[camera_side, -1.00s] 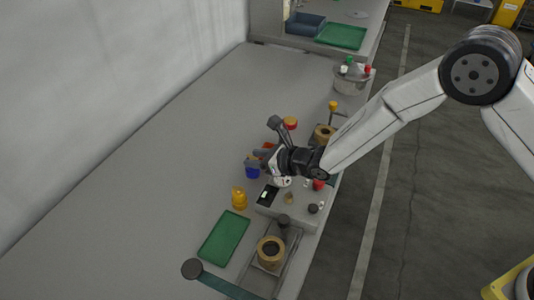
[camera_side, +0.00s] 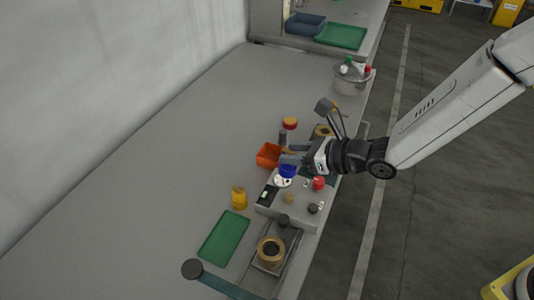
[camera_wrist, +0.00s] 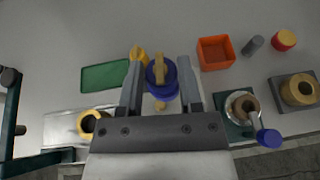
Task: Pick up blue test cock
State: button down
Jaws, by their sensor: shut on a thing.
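The blue test cock (camera_side: 288,171) is held between the fingers of my gripper (camera_side: 291,160), above the grey panel box. In the wrist view the test cock (camera_wrist: 171,88) shows as a round blue body with a brass-yellow lever on top. The two fingers of my gripper (camera_wrist: 160,80) stand on its left and right sides. The underside of the test cock is hidden in the wrist view.
A yellow part (camera_side: 239,199) and a green tray (camera_side: 223,237) lie to the left and front. The table's left side is clear.

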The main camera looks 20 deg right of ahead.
jog(key=shift+a+v, duration=0.25)
jog(key=shift+v, duration=1.2)
jog(key=shift+s+r, duration=0.1)
jog(key=shift+s, duration=0.1)
jog(key=shift+w+a, duration=0.1)
jog(key=shift+w+a+n+g+y, duration=0.15)
jog(key=shift+n+g+y, duration=0.6)
jog(key=shift+n+g, duration=0.4)
jog(key=shift+w+a+n+g+y, duration=0.1)
jog(key=shift+n+g+y, duration=0.7)
jog(key=shift+n+g, duration=0.35)
jog(key=shift+w+a+n+g+y, duration=0.1)
jog(key=shift+a+n+g+y, duration=0.05)
jog(key=shift+n+g+y, duration=0.8)
jog(key=shift+n, duration=0.25)
jog(key=shift+f+h, duration=0.3)
jog(key=shift+f, duration=2.85)
